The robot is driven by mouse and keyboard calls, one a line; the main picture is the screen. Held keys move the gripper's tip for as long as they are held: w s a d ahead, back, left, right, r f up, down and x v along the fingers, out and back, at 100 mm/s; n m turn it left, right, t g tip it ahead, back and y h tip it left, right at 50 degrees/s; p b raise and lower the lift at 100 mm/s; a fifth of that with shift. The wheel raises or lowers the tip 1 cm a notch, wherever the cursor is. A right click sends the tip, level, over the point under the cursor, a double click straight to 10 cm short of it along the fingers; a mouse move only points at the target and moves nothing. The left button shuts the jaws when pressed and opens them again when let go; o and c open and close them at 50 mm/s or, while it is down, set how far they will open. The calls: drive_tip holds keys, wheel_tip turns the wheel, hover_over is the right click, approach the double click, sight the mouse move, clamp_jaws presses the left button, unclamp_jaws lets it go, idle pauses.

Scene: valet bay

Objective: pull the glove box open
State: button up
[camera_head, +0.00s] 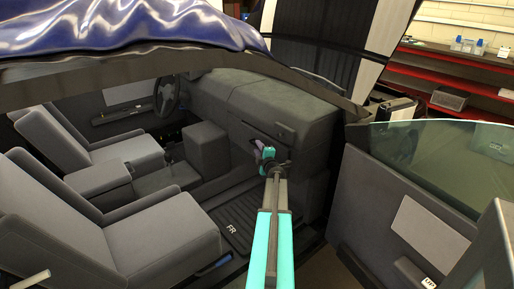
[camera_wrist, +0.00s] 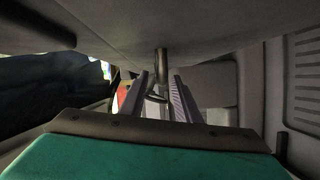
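The glove box (camera_head: 284,133) is in the grey dashboard's passenger side in the head view, partly hidden by my arm. Whether its lid stands open cannot be told. My gripper (camera_head: 262,148) is close in front of it. In the wrist view, a small metallic handle (camera_wrist: 161,66) hangs below a grey surface. My gripper's two ridged fingers (camera_wrist: 160,82) are apart, one on each side of the handle, with visible gaps. A dark loop (camera_wrist: 157,98) shows between the fingers; what it belongs to is unclear.
The open car door (camera_head: 405,205) stands to the right of my arm. Two grey seats (camera_head: 110,225) are on the left. A floor mat (camera_head: 236,218) lies below my gripper. The roof edge (camera_head: 300,84) crosses above. Red shelves (camera_head: 455,75) are at the back right.

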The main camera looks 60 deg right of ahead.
drive_tip(key=shift+x, duration=1.2)
drive_tip(key=shift+a, duration=0.1)
clamp_jaws()
drive_tip(key=shift+s+d, duration=0.1)
drive_tip(key=shift+d, duration=0.2)
drive_tip(key=shift+a, duration=0.2)
drive_tip(key=shift+s, duration=0.1)
